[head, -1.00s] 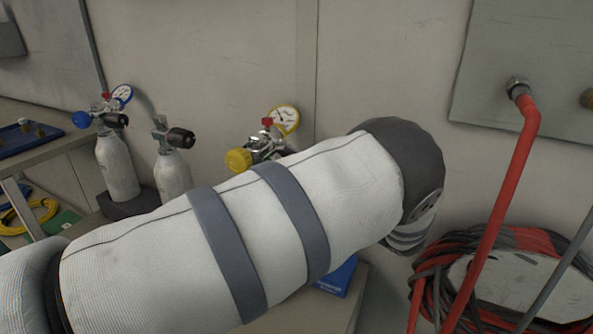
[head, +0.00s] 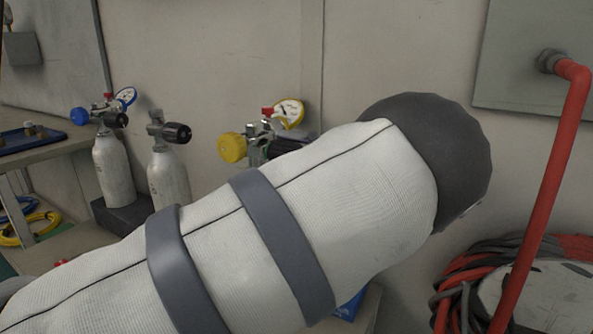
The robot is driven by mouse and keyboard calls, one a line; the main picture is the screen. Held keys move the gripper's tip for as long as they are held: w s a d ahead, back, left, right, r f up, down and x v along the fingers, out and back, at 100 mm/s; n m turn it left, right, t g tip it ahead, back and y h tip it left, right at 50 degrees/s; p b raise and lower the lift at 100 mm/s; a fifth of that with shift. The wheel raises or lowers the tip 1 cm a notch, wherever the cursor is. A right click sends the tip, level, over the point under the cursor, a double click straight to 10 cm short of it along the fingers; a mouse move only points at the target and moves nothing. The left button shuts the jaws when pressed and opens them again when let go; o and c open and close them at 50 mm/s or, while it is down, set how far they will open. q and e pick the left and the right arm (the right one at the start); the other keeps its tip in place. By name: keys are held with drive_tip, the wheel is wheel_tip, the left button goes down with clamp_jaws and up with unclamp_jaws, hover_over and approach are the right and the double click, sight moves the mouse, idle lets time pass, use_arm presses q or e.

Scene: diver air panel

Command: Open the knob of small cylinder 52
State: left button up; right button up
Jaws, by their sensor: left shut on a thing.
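Behind my white left arm stands a valve with a yellow knob (head: 232,147), a red cap and a round yellow-rimmed gauge (head: 290,112). My arm hides the cylinder below it. A dark shape at the right of this valve looks like its black side knob (head: 281,149) with a little of my left gripper (head: 305,140) beside it. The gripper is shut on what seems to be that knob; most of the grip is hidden. Two grey cylinders stand to the left, one with a blue knob (head: 80,116), one with a black knob (head: 177,133). No number is readable. My right gripper is not seen.
A bench with a blue tray (head: 30,138) stands at the left, with coiled yellow hose (head: 28,229) below. A red pipe (head: 545,190) runs down at the right, past a coiled hose (head: 462,283). My left arm fills the middle and blocks much of the view.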

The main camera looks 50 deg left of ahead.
use_arm(q)
drive_tip(key=n+b, duration=0.1)
drive_tip(key=n+h+b, duration=0.1)
drive_tip(key=n, duration=0.1)
drive_tip(key=n+b, duration=0.1)
drive_tip(key=shift+f+n+t+h, duration=0.25)
drive_tip(key=shift+n+t+h, duration=0.05)
drive_tip(key=shift+t+h, duration=0.1)
drive_tip(key=n+t+b, duration=0.1)
drive_tip(key=n, duration=0.1)
drive_tip(key=n+h+b, duration=0.1)
drive_tip(key=n+b, duration=0.1)
drive_tip(key=shift+n+t+h, duration=0.3)
drive_tip(key=shift+t, duration=0.1)
drive_tip(key=shift+r+n, duration=0.15)
drive_tip(key=shift+n, duration=0.15)
drive_tip(key=shift+s+r+n+t+p, duration=0.1)
drive_tip(key=shift+r+n+t+p, duration=0.15)
drive_tip(key=shift+n+t+p, duration=0.65)
drive_tip(key=shift+n+p, duration=0.1)
drive_tip(key=shift+p, duration=0.2)
drive_tip(key=shift+f+n+t+p, duration=0.15)
drive_tip(key=shift+n+t+p, duration=0.15)
drive_tip(key=shift+n+p, duration=0.3)
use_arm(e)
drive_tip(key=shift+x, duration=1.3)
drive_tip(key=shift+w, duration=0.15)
use_arm(q)
drive_tip(key=o, duration=1.1)
